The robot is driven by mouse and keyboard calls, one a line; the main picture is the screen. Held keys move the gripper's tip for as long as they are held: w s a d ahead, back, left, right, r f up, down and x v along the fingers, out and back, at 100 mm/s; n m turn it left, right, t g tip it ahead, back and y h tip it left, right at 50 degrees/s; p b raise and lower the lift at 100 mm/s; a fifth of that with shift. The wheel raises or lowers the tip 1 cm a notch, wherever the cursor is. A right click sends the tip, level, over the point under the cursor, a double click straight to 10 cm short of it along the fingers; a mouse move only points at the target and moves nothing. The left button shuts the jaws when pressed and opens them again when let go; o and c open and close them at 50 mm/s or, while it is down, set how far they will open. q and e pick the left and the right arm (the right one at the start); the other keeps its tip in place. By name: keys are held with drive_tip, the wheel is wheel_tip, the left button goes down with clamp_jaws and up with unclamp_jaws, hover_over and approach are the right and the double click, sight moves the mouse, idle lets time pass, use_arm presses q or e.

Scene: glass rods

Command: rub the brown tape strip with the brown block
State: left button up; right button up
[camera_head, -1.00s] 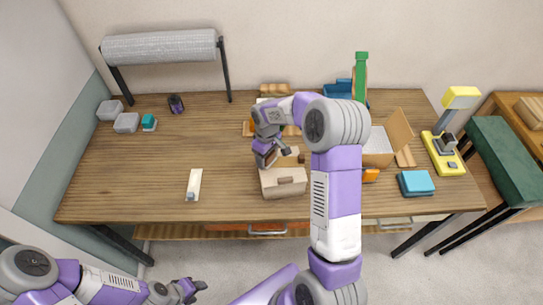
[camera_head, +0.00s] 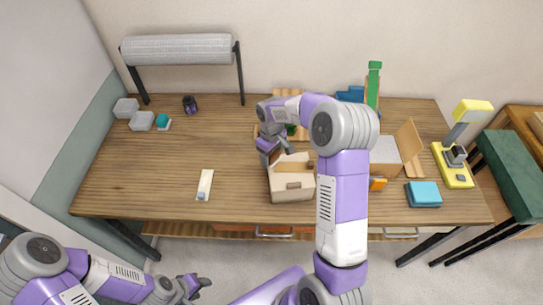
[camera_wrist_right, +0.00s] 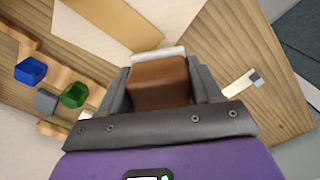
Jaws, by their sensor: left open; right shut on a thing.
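A beige cardboard box (camera_head: 291,196) stands on the wooden table near the middle. The brown tape strip runs along its top as a tan band (camera_head: 292,168); it also shows at the top of the right wrist view (camera_wrist_right: 118,22). My right gripper (camera_head: 273,152) is just above the box's back left corner. It is shut on the brown block (camera_wrist_right: 160,82), which has a whitish edge at its far end. In the wrist view the block appears beside the strip; I cannot tell whether it touches the box. My left gripper (camera_head: 197,284) is open and empty in front of the table.
A small pale strip with a grey-blue end (camera_head: 205,185) lies left of the box. A wooden rack behind holds blue and green pieces (camera_wrist_right: 75,95). An open box (camera_head: 388,155), a blue stack (camera_head: 423,194) and a yellow device (camera_head: 455,165) stand right. The table's left part is mostly clear.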

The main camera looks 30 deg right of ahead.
drive_tip(key=shift+r+p, duration=0.65)
drive_tip(key=shift+r, duration=0.6)
drive_tip(key=shift+r+p, duration=1.1)
drive_tip(key=shift+r, duration=0.45)
drive_tip(key=shift+f, duration=0.1)
